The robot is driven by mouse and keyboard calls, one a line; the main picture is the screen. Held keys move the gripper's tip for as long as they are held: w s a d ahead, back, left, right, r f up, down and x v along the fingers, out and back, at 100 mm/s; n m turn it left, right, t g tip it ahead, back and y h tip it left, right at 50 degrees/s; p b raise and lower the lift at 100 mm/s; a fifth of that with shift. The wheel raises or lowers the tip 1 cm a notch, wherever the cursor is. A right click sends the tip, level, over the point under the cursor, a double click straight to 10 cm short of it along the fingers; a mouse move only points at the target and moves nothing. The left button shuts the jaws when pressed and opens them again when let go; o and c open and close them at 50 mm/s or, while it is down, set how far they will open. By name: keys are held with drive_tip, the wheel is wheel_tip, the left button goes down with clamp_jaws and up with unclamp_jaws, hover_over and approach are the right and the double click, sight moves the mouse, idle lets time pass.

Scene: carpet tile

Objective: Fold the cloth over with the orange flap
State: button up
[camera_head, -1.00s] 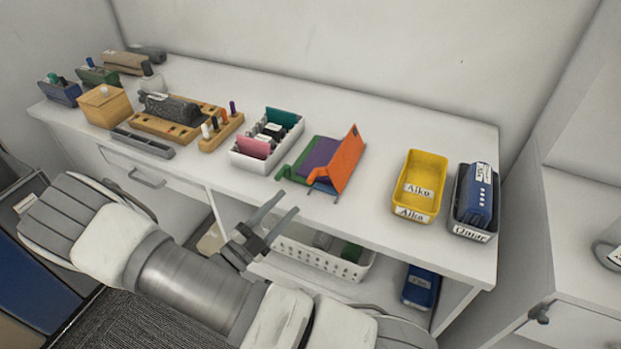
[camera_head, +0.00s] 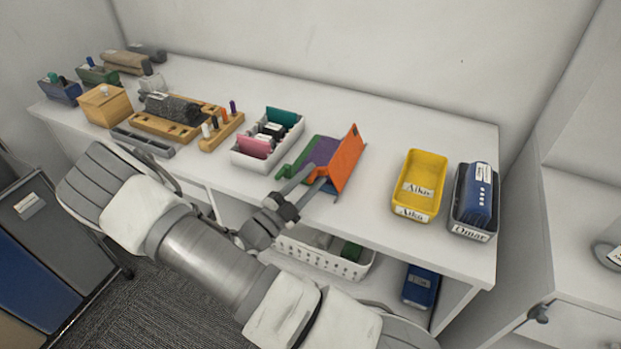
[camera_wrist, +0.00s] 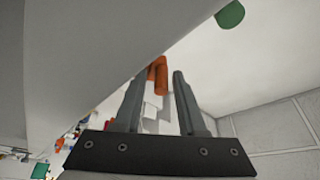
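A small folding piece with green, purple and orange parts lies near the front edge of the white desk. Its orange flap (camera_head: 346,160) stands tilted up on the right side. A purple sheet (camera_head: 323,152), perhaps the cloth, lies in the middle, and a green part (camera_head: 298,163) shows on the left. My gripper (camera_head: 304,182) is at the front of this piece, its fingers spread and partly overlapping its lower edge in the picture. In the wrist view the fingers stand apart, with an orange part (camera_wrist: 158,75) beyond and between them. I cannot tell whether they touch it.
A white box with cards (camera_head: 243,160) stands close on the left. A yellow tray (camera_head: 432,165) and a dark tray (camera_head: 461,225) stand on the right. A white basket (camera_head: 325,262) sits on the shelf below. Desk between flap and yellow tray is clear.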

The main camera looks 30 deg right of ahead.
drive_tip(key=shift+r, duration=0.1)
clamp_jaws()
drive_tip(key=shift+w+r, duration=0.1)
